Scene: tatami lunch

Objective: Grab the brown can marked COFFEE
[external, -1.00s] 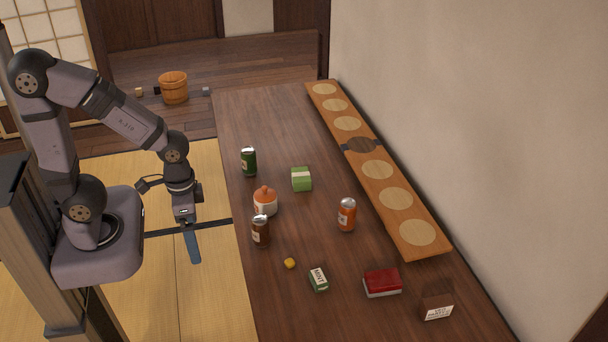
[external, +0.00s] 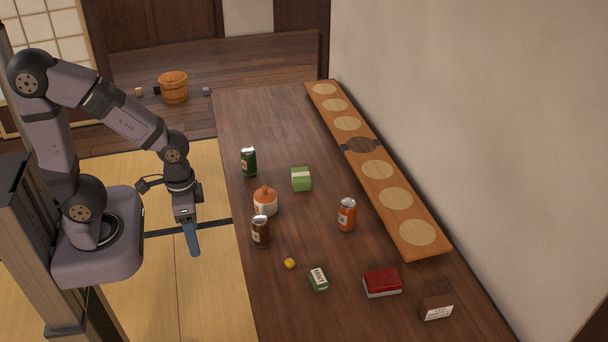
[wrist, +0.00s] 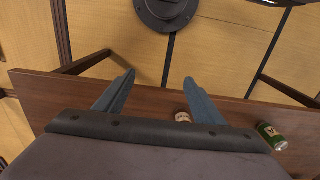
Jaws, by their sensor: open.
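The brown can (external: 261,232) stands upright near the left edge of the table, just in front of an orange-lidded white pot (external: 265,203). Its lettering is too small to read. My gripper (external: 192,248) is open and empty, left of the can and apart from it, beyond the table edge with its fingers pointing down. In the wrist view my gripper (wrist: 158,78) shows two spread blue fingers. A small pale and brown top shows beside the right finger, partly hidden; I cannot tell whether it is the can or the pot.
A green can (external: 249,162), a green box (external: 301,179), an orange can (external: 346,215), a yellow lump (external: 289,263), a mint box (external: 318,279), a red box (external: 382,283) and a brown labelled block (external: 436,306) stand on the table. A long board (external: 408,205) lies along the wall.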

